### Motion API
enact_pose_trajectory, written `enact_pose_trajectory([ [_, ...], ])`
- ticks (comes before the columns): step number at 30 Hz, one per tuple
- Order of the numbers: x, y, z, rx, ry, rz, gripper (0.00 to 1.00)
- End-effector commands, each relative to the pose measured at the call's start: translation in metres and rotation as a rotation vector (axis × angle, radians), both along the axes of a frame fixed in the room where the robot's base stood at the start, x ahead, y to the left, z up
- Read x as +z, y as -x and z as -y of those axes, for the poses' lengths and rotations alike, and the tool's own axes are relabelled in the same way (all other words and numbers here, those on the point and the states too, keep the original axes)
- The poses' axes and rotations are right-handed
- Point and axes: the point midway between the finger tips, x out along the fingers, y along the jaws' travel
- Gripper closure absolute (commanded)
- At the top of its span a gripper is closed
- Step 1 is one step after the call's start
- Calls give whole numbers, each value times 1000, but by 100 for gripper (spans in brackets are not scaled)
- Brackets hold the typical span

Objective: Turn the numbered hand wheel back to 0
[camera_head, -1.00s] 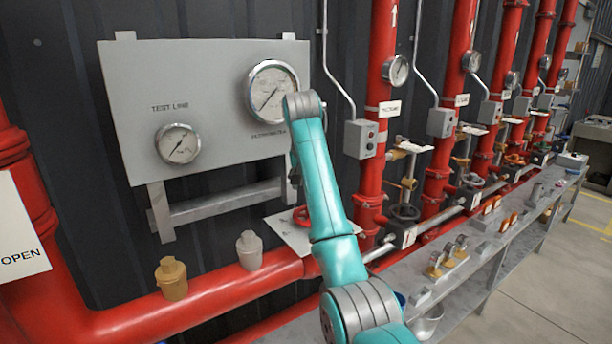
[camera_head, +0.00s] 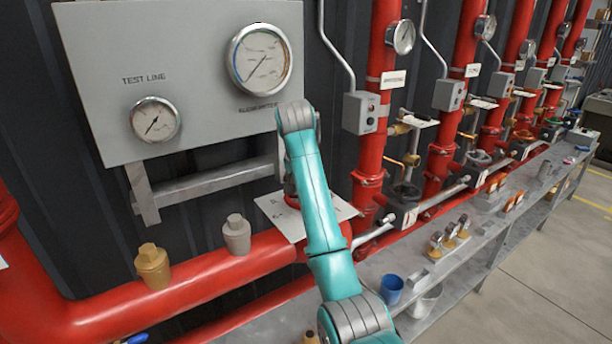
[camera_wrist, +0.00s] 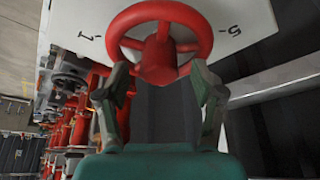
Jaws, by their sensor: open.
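The red hand wheel (camera_wrist: 190,17) fills the upper middle of the wrist view, in front of a white number plate (camera_wrist: 248,30). Marks that look like 1 and 5 show on the plate, left and right of the wheel; the rest is hidden or out of view. My gripper (camera_wrist: 157,82) is open, one finger on each side below the wheel's hub. I cannot tell whether the fingers touch the wheel. In the head view my arm covers most of the wheel and the gripper; the plate (camera_head: 338,207) shows on both sides of the arm.
A grey gauge panel (camera_head: 180,70) hangs behind the arm. A thick red pipe (camera_head: 215,272) with a brass plug (camera_head: 152,266) and a grey plug (camera_head: 236,236) runs below. To the right are red risers and a grey bench (camera_head: 470,240) with a blue cup (camera_head: 391,289). The floor beyond is clear.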

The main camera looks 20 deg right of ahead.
Motion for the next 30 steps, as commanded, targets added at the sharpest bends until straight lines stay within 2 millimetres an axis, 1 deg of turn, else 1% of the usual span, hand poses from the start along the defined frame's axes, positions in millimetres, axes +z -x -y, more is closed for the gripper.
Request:
enact_pose_trajectory([
  [9,-2,0,-1,1,0,1,33],
  [10,-2,0,-1,1,0,1,35],
  [11,-2,0,-1,1,0,1,43],
  [12,-2,0,-1,1,0,1,53],
  [14,-2,0,-1,1,0,1,68],
  [15,-2,0,-1,1,0,1,78],
  [18,-2,0,-1,1,0,0,100],
  [19,-2,0,-1,1,0,0,100],
  [20,-2,0,-1,1,0,0,70],
  [21,-2,0,-1,1,0,0,80],
  [23,-2,0,-1,1,0,0,95],
  [24,-2,0,-1,1,0,0,100],
  [25,-2,0,-1,1,0,0,55],
  [26,-2,0,-1,1,0,0,47],
  [27,-2,0,-1,1,0,0,43],
  [30,-2,0,-1,1,0,0,43],
])
